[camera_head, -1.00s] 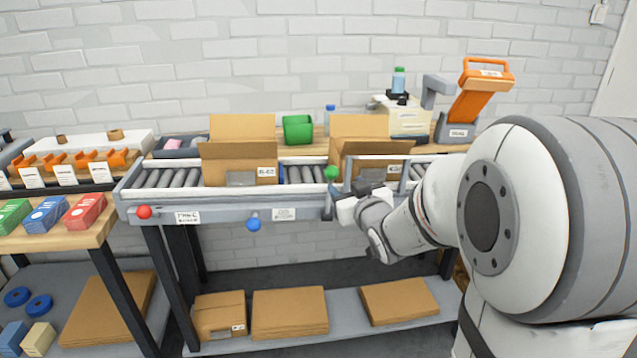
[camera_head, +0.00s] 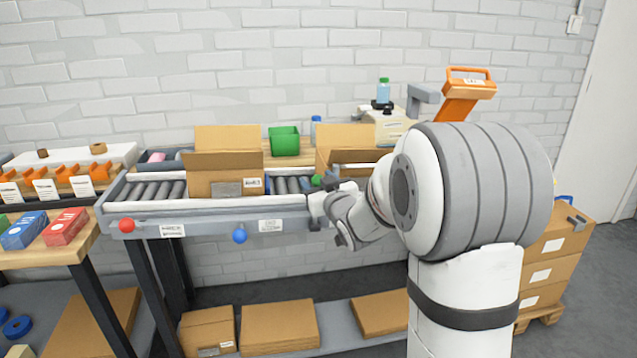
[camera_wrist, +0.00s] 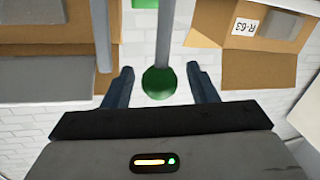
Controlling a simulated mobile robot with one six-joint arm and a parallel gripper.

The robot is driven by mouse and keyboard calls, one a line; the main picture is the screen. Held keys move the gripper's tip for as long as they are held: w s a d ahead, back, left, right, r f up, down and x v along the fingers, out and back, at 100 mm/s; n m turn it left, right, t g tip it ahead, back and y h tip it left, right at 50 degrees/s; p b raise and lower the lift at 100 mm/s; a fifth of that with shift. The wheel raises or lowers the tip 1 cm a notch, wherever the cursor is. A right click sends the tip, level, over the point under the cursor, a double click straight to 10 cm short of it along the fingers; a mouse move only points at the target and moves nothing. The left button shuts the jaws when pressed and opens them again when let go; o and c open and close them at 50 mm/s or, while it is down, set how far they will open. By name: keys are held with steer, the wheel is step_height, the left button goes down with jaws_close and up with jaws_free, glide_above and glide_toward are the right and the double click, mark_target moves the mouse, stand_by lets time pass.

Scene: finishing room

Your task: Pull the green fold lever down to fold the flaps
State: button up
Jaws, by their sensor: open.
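The green fold lever's round knob (camera_wrist: 159,83) sits between the two fingers of my open gripper (camera_wrist: 161,82) in the wrist view, with a grey rod running up from it. A gap shows on both sides of the knob, so the fingers are around it but do not visibly grip it. In the head view the green knob (camera_head: 316,181) shows at the conveyor's front edge, just left of my wrist, which hides part of the area. An open cardboard box (camera_head: 345,140) stands behind my gripper, partly hidden by my arm.
Another open box (camera_head: 212,180) stands on the roller conveyor (camera_head: 148,190) to the left. A red knob (camera_head: 127,225) and a blue knob (camera_head: 240,236) stick out from the conveyor's front. A green bin (camera_head: 284,142) stands behind. Flat cardboard (camera_head: 280,325) lies on the lower shelf.

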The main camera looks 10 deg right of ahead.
jaws_close()
stand_by(0.5)
steer(key=shift+s+a+f+b, duration=0.1)
steer(key=shift+f+b, duration=0.05)
steer(key=shift+b, duration=0.25)
